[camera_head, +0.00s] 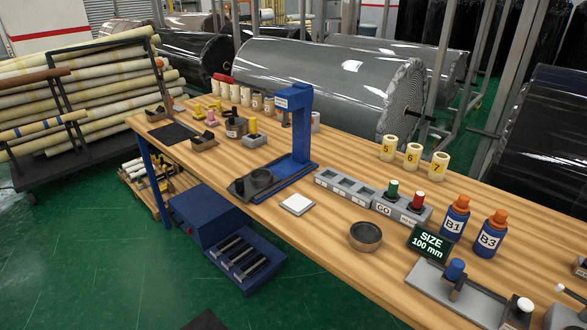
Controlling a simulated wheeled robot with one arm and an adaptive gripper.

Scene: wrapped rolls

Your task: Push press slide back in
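The blue press (301,125) stands upright on the wooden workbench, near the middle of the view. Its blue base runs toward the bench's front edge. The dark press slide (240,189) sticks out of the front of the base, toward the front edge of the bench. A round black die or cup (259,181) sits on the slide, clear of the press head. The inside of the cup is too small to read. My gripper is not in view.
On the workbench (330,234), a white square pad (297,204) lies right of the slide. A round dark bowl (365,236), a grey GO button box (402,207) and blue bottles (455,217) stand further right. A blue cabinet (208,219) sits below.

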